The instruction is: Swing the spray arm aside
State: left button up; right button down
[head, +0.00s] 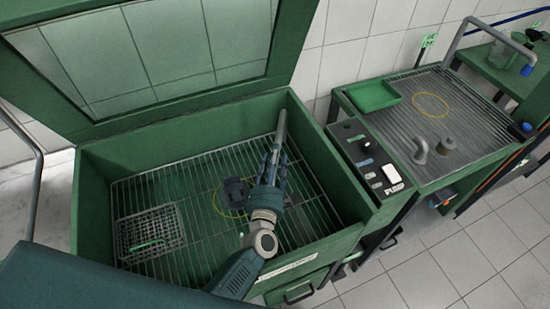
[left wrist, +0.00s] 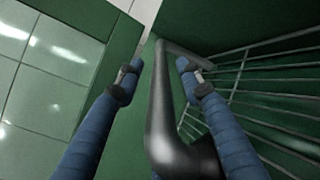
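The spray arm (head: 281,124) is a grey bent pipe inside the open green washer tub (head: 325,160), near its back right side. In the left wrist view the spray arm (left wrist: 163,110) runs between my fingers, with its bend close to the camera. My left gripper (head: 274,152) reaches into the tub over the grate. In the left wrist view the left gripper (left wrist: 158,75) has its two blue fingers apart, on either side of the pipe; a gap shows beside each fingertip. The pipe's lower part is hidden behind the gripper in the head view. My right gripper is not in view.
A dark part (head: 236,189) sits on the grate by a yellow ring. A wire basket (head: 150,232) is at the tub's left. The lid (head: 170,50) stands open behind. A control panel (head: 365,155) and a slatted table (head: 470,105) with a green tray (head: 372,95) are right.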

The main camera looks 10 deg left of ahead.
pick_arm(q)
jog(key=s, duration=0.7)
jog(key=shift+s+d, duration=0.25)
jog(key=shift+d, duration=0.05)
